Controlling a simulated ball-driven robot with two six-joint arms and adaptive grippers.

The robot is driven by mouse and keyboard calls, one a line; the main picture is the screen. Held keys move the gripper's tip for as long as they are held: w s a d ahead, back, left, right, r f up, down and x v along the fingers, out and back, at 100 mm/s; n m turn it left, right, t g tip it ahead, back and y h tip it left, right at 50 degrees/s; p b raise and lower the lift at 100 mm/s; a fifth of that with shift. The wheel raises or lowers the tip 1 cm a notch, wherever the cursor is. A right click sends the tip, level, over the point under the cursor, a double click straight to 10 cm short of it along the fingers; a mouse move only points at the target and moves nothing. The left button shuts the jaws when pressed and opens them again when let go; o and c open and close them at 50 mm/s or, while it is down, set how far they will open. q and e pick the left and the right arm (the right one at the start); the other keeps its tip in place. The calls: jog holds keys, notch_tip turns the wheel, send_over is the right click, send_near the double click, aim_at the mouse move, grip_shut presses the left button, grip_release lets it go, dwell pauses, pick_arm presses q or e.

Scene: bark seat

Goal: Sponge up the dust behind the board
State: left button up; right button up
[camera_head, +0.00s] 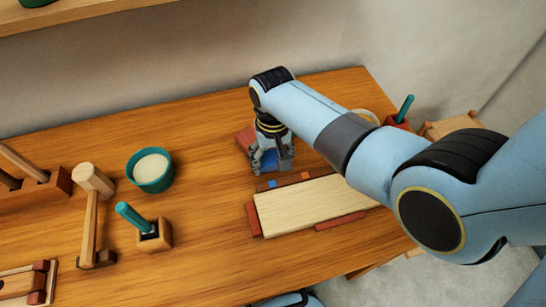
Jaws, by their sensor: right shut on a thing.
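The board (305,205) is a long pale cream plank lying on the wooden bench, with red-brown pieces along its edges. My right gripper (271,163) points down just behind the board's left half. It is shut on the sponge, which is mostly hidden by the fingers. A reddish block (244,138) shows at the gripper's left side; I cannot tell whether it is part of what is held. Small blue and orange bits (272,184) lie along the board's back edge. I cannot make out the dust.
A teal bowl (151,172) with pale contents and a wooden block holding a teal-handled tool (150,233) stand left. Wooden tools (92,208) are farther left. A red holder with a teal handle (402,112) is at the back right. The bench between bowl and board is clear.

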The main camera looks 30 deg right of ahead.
jog(key=shift+r, duration=2.6)
